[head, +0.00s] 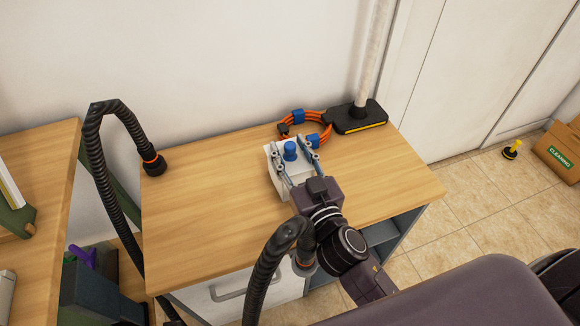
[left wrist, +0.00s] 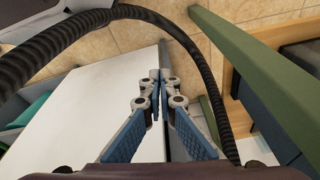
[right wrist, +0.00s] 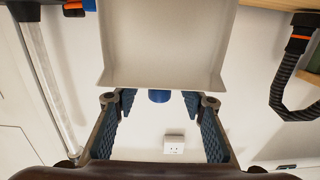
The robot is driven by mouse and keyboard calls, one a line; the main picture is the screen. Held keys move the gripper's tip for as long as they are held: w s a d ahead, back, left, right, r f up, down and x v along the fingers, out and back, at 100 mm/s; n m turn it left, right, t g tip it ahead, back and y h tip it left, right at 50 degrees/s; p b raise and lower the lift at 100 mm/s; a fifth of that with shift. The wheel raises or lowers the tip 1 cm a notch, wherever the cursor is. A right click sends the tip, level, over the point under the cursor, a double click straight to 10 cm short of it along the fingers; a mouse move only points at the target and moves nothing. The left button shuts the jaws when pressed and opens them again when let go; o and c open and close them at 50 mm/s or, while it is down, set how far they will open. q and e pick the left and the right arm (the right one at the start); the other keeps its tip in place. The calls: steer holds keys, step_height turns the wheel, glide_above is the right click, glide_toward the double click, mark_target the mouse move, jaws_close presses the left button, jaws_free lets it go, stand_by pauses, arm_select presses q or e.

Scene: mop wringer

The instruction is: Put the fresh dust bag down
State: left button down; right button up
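The fresh dust bag looks like a white boxy piece (head: 276,158) with a blue knob-like part (head: 290,150) on top. It is on or just above the wooden tabletop, and contact underneath is hidden. My right gripper (head: 293,158) is over it, fingers spread on both sides of the blue part. In the right wrist view, the fingers (right wrist: 158,100) are apart with gaps beside the blue part (right wrist: 159,96), and the white body (right wrist: 168,45) fills the top. My left gripper (left wrist: 158,76) is shut with fingertips together, nothing seen between them. It is not in the head view.
The wooden tabletop (head: 205,210) is clear left of the bag. An orange cable coil (head: 300,120) and a black floor head (head: 357,116) with a pale tube lie behind it. A black hose (head: 92,150) arches at the left. A cleaning box (head: 560,150) stands on the floor.

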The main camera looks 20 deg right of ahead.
steer(key=shift+c, duration=0.2)
jaws_close()
steer(key=shift+r, duration=0.1)
